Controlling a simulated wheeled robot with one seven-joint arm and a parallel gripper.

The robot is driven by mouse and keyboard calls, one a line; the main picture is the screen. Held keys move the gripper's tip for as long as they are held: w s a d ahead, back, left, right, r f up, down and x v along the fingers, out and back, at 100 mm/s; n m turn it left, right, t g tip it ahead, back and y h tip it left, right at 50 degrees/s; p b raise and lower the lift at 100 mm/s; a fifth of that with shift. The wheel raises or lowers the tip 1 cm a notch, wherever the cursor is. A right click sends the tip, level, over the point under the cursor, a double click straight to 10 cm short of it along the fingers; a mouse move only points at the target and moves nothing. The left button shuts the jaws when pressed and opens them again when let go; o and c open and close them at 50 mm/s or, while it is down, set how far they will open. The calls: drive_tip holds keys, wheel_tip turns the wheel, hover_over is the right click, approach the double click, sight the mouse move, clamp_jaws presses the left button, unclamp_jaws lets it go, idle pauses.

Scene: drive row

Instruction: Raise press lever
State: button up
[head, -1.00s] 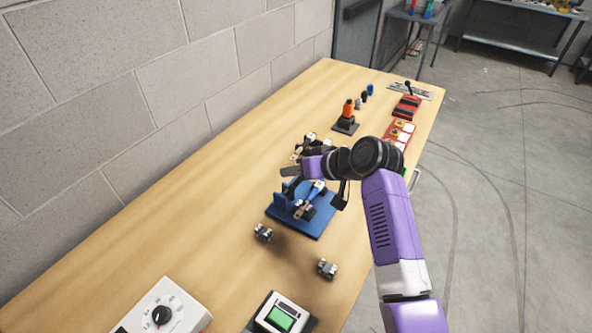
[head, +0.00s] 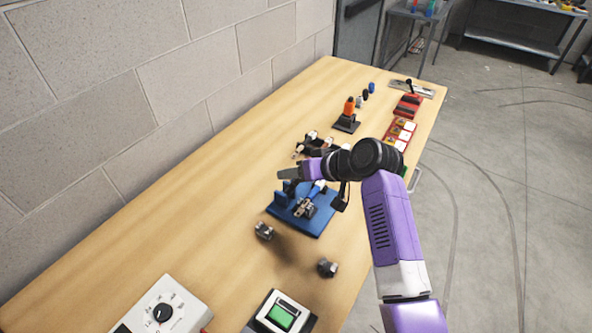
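A blue fixture (head: 318,226) with a flat base stands in the middle of the wooden bench. A blue lever-like handle (head: 316,190) and metal clamp parts (head: 304,208) sit on it. I cannot tell for sure that this handle is the press lever. My gripper (head: 287,174) is above the back of the fixture, with its dark fingers pointing left. My arm and wrist hide part of the fixture's upper right. Whether the fingers are open, or touch the handle, is not clear.
An orange-topped tool (head: 349,107) on a dark stand and a red device (head: 407,106) are farther back. A grey plate with a black lever (head: 409,85) is at the far end.

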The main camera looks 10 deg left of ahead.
drive_tip(key=shift+s+d+r+p, duration=0.25)
drive_tip(key=shift+d+r+p, duration=0.2)
drive_tip(key=shift+r+p, duration=0.4)
drive_tip(key=shift+s+d+r+p, duration=0.2)
drive_tip(key=shift+d+r+p, duration=0.25)
drive_tip(key=shift+r+p, duration=0.4)
drive_tip(key=shift+s+d+r+p, duration=0.25)
drive_tip(key=shift+d+r+p, duration=0.2)
drive_tip(key=shift+r+p, duration=0.4)
drive_tip(key=shift+s+d+r+p, duration=0.25)
drive_tip(key=shift+d+r, duration=0.15)
drive_tip(key=shift+r, duration=0.25)
drive_tip(key=shift+s+d+r+p, duration=0.25)
drive_tip(key=shift+d+r, duration=0.1)
drive_tip(key=shift+r, duration=0.25)
drive_tip(key=b+v, duration=0.2)
drive_tip(key=v, duration=0.5)
drive_tip(key=shift+d+r, duration=0.25)
drive_tip(key=shift+d, duration=0.1)
drive_tip(key=shift+s, duration=0.1)
drive_tip(key=shift+c, duration=0.2)
